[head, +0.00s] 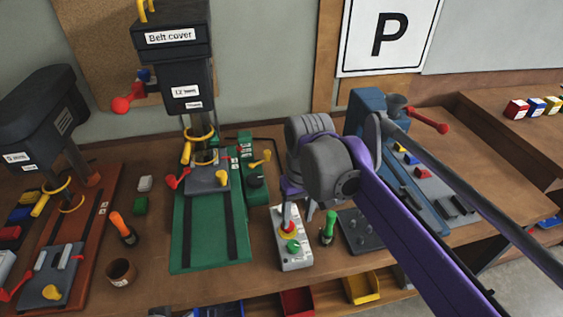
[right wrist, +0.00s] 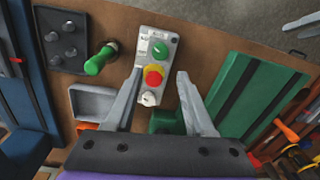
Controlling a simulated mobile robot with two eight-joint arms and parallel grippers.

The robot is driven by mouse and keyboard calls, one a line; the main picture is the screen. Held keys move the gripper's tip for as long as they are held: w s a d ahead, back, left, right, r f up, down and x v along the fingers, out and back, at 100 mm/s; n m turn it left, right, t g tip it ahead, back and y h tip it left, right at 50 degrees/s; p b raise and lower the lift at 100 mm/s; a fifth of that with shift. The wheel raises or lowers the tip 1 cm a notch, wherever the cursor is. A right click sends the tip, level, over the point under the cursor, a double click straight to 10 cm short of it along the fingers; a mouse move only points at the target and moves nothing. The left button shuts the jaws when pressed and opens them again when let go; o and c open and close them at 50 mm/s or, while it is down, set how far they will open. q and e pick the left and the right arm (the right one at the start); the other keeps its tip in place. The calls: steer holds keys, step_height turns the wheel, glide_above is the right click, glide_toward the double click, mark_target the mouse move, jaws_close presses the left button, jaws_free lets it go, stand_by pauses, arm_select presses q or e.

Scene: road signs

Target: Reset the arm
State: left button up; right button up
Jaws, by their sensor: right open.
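My right arm comes in from the lower right, and its gripper (head: 296,212) hangs over the bench above a pale control box (head: 294,264). The box also shows in the right wrist view (right wrist: 170,90), with a green button (right wrist: 159,50), a red button on a yellow ring (right wrist: 153,75) and a pale knob. The two fingers of my right gripper (right wrist: 160,76) are spread on either side of the box in that view, with nothing between them. I cannot tell how far above the box they are. My left gripper is not in view.
A green machine base (head: 208,238) stands left of the box. A green-handled tool (head: 329,228) and a dark plate (head: 360,228) lie to the right. A blue machine (head: 368,112) stands behind my arm. An orange-handled tool (head: 122,228) and brown cup (head: 121,272) are farther left.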

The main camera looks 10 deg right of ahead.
steer(key=s+d+f+m+t, duration=0.1)
steer(key=s+d+f+t, duration=0.2)
steer(key=s+f, duration=0.3)
steer(key=s+d+f+m+t, duration=0.1)
steer(key=s+d+f+t, duration=0.1)
steer(key=s+f, duration=0.5)
steer(key=shift+s+d+t+h, duration=0.2)
steer(key=shift+d+t+h, duration=0.15)
steer(key=shift+d, duration=0.25)
steer(key=shift+f, duration=0.1)
stand_by(0.8)
